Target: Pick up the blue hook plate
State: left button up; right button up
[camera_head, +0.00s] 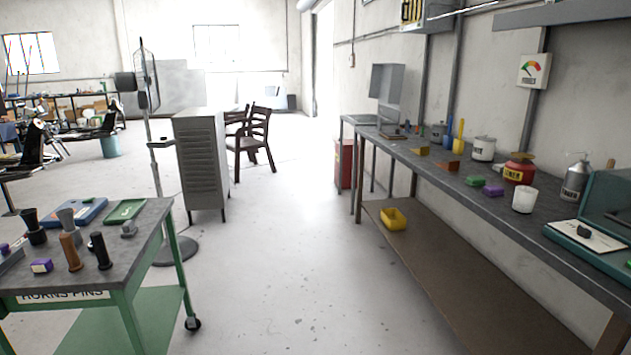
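No piece in the camera_head view can be clearly made out as a blue hook plate. A flat blue tray-like piece (80,213) lies at the back of the green-framed cart (150,222) at left, with small things on it. Whether it bears a hook is too small to tell. A small dark piece (583,232) sits on a pale plate on the teal device at far right; its shape is unclear. Neither of my grippers is in view.
A green tray (125,211), dark and brown pegs, and a purple block (41,266) share the cart. The long workbench (440,166) at right carries cans, a white cup (524,200) and small blocks. A yellow bin (393,219) sits below. The floor between is clear.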

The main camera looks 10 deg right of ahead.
aim_at(408, 121)
jog(key=i+z, duration=0.1)
jog(key=i, duration=4.05)
jog(key=i+z, duration=0.25)
jog(key=i, duration=0.5)
jog(key=i+j+z, duration=0.25)
jog(key=i, duration=0.45)
jog(key=i+z, duration=0.4)
jog(key=i+j+z, duration=0.35)
jog(key=i, duration=0.25)
jog(key=i+j+z, duration=0.2)
jog(key=i+z, duration=0.2)
jog(key=i, duration=0.1)
